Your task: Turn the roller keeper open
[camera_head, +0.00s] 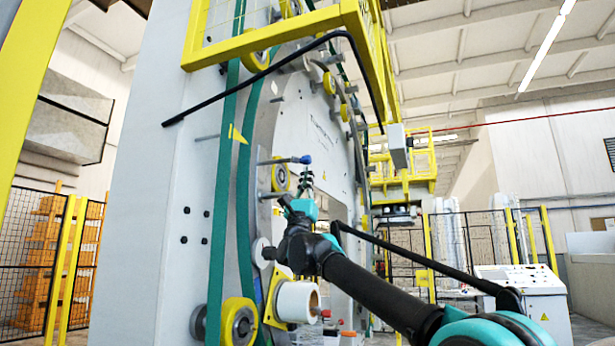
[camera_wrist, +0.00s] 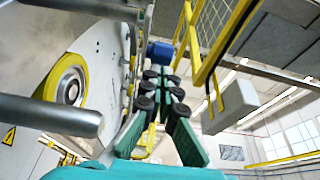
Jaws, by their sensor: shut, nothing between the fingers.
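A metal rod with a blue end (camera_head: 304,160), which seems to be the roller keeper, sticks out from the machine's side in the head view. The blue end also shows in the wrist view (camera_wrist: 160,52), just beyond my fingertips. My gripper (camera_head: 306,180) points up and sits just below the blue end; I cannot tell whether they touch. In the wrist view the fingers of my gripper (camera_wrist: 163,82) are close together with nothing held. A yellow-rimmed roller (camera_head: 280,178) is beside the rod; it is large at the left of the wrist view (camera_wrist: 65,85).
The pale machine frame (camera_head: 160,200) fills the left of the head view, with teal belts (camera_head: 217,210). A thick metal bar (camera_wrist: 50,117) is left of my fingers. A yellow railing (camera_wrist: 215,45) is overhead to the right. A white roll (camera_head: 295,302) is below.

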